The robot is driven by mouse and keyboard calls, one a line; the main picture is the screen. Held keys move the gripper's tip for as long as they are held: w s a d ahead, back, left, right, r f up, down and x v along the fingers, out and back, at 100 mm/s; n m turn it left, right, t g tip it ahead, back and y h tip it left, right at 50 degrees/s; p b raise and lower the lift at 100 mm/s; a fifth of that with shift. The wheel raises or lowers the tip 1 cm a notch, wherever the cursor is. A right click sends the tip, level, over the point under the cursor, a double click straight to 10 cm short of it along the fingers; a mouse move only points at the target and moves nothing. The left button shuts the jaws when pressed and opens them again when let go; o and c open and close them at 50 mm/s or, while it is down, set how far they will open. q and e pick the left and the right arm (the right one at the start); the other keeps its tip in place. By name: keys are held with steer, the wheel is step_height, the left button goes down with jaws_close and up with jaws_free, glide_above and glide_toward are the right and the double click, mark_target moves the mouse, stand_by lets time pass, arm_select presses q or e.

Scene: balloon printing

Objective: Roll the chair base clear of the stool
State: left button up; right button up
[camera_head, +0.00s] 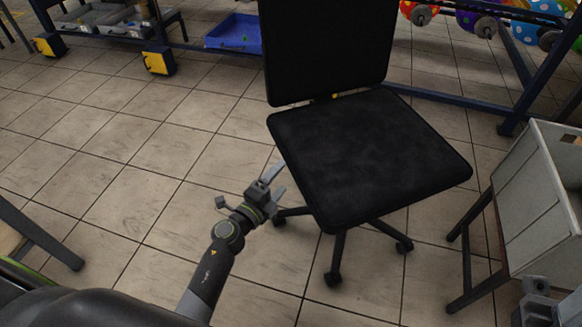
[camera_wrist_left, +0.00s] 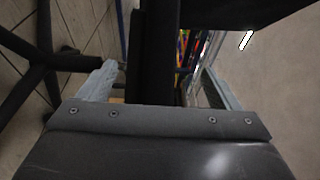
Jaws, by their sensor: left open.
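The black office chair (camera_head: 365,150) stands in the middle of the head view, with its dark legged base (camera_head: 337,262) on casters below the seat. My left gripper (camera_head: 275,182) is open beside the left edge of the seat. In the left wrist view, a dark upright post, seemingly the chair column (camera_wrist_left: 159,45), shows between the open fingers; contact cannot be told. Base legs (camera_wrist_left: 45,62) show at the left there. A stool-like stand (camera_head: 481,262) is at the right. A grey part of mine, seemingly the right gripper (camera_head: 540,303), is cut off at the lower right.
A grey bin (camera_head: 520,175) sits on the stand at the right. A blue tray (camera_head: 233,33) and a rack with colourful balloons (camera_head: 480,20) are behind. Tiled floor left of the chair is clear.

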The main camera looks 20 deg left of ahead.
mark_target(289, 169)
arm_select(q)
steer(key=b+x, duration=0.1)
steer(key=x, duration=0.5)
steer(key=shift+w+d, duration=0.1)
steer(key=shift+w, duration=0.3)
steer(key=shift+c, duration=0.3)
jaws_close()
